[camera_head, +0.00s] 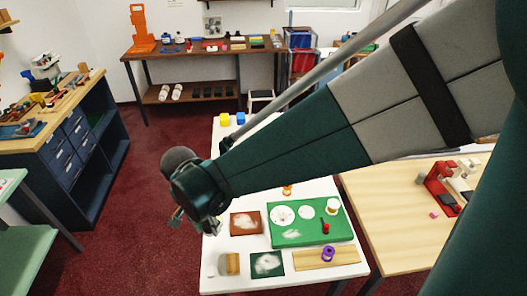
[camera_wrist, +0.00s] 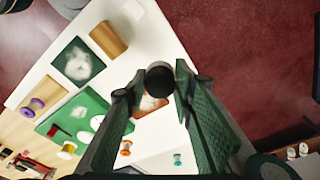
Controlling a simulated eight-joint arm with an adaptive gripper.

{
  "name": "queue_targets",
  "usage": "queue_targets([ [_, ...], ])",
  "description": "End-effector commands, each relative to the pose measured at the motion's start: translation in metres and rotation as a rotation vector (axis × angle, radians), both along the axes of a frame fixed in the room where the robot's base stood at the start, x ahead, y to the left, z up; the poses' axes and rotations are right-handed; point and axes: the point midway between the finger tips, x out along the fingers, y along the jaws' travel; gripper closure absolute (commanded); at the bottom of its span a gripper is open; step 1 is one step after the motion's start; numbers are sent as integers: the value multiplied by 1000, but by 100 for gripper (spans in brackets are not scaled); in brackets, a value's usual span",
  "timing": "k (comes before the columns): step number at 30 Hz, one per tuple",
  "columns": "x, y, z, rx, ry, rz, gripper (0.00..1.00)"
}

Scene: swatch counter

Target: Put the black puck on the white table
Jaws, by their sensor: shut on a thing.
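The black puck (camera_wrist: 160,80) is between the two fingertips of my gripper (camera_wrist: 153,84) in the wrist view, and the fingers are shut on it. The white table (camera_wrist: 187,125) shows below, with its edge against the red floor close beside the puck. In the head view my gripper (camera_head: 190,218) is at the left edge of the white table (camera_head: 216,246). The puck cannot be made out there. I cannot tell how high the puck is held.
The white table carries a green board (camera_head: 310,235) with white discs, a brown swatch (camera_head: 246,223), a dark green swatch (camera_head: 267,264), a wooden block (camera_head: 230,264) and a purple spool (camera_head: 327,254) on a plank. Yellow and blue blocks stand at its far end.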

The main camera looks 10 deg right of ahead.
Motion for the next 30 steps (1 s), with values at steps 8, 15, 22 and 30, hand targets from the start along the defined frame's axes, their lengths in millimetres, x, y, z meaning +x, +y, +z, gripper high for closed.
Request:
queue_targets([
  [8, 1, 1, -14, 0, 0, 0, 85],
  [15, 1, 0, -43, 0, 0, 0, 85],
  [22, 1, 0, -58, 0, 0, 0, 85],
  [30, 1, 0, -58, 0, 0, 0, 85],
])
